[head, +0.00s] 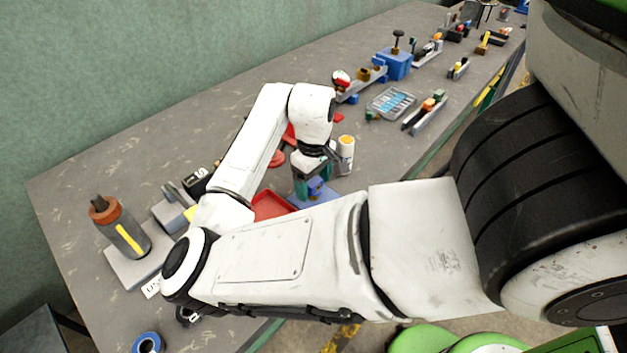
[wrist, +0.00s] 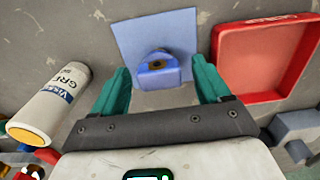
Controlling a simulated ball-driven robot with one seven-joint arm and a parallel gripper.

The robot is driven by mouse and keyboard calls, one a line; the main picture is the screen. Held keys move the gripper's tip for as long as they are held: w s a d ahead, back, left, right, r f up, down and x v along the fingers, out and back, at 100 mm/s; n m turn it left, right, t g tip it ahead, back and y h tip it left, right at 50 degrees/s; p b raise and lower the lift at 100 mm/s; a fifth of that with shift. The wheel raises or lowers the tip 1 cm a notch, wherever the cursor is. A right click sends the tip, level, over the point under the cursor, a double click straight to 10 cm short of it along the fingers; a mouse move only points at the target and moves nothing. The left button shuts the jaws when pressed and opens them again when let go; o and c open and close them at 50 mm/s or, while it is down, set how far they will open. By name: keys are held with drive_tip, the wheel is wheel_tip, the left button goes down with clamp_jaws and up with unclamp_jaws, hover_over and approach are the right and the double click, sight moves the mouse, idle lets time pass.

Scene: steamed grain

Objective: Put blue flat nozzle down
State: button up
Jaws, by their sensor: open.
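The blue flat nozzle (wrist: 158,68) sits at the near edge of a light blue square mat (wrist: 155,33) on the grey bench in the wrist view. A dark hole shows in its top. My gripper (wrist: 160,80) has two green fingers, open, one on each side of the nozzle with gaps between. I cannot tell how far above the bench the fingertips are. In the head view the nozzle (head: 316,186) shows beneath my gripper (head: 313,180), partly covered by a finger, and the mat (head: 322,196) is partly hidden by my arm.
A red tray (wrist: 265,58) lies right of the mat in the wrist view. Tools and a blue box (head: 393,63) are farther along the bench. A dark bottle (head: 121,229) stands at the head view's left.

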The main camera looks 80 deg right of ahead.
sight(314, 181)
wheel_tip(314, 181, up, 12)
drive_tip(key=shift+p, duration=0.3)
idle(0.8)
